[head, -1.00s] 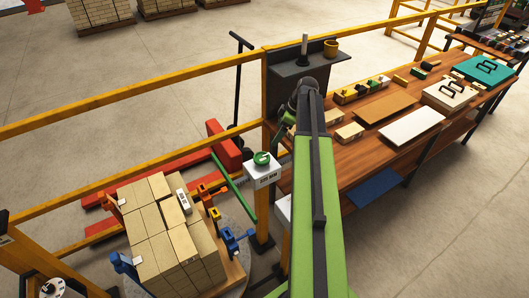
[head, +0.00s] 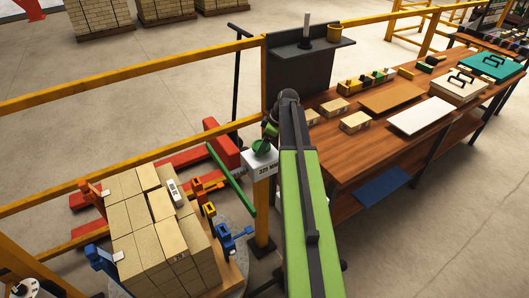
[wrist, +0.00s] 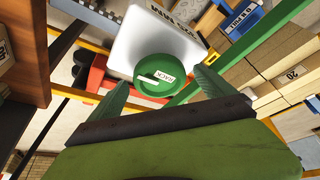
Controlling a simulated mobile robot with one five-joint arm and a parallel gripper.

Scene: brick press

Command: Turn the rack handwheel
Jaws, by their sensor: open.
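The rack handwheel (head: 262,146) is a small green wheel on top of a white box (head: 261,163) on a yellow post. In the wrist view the handwheel (wrist: 160,68) shows from close by, with a white label reading RACK. My gripper (wrist: 162,78) is open, one green finger on each side of the wheel. The wheel's near edge lies between the fingers; I cannot tell whether they touch it. In the head view my wrist hides most of the gripper, just above and right of the wheel.
A stack of tan bricks (head: 153,225) stands left of the post among blue and orange clamps. A yellow rail (head: 130,88) runs behind it, and a green bar (head: 230,178) slopes beside the post. A wooden bench (head: 358,160) with boards and boxes stands right.

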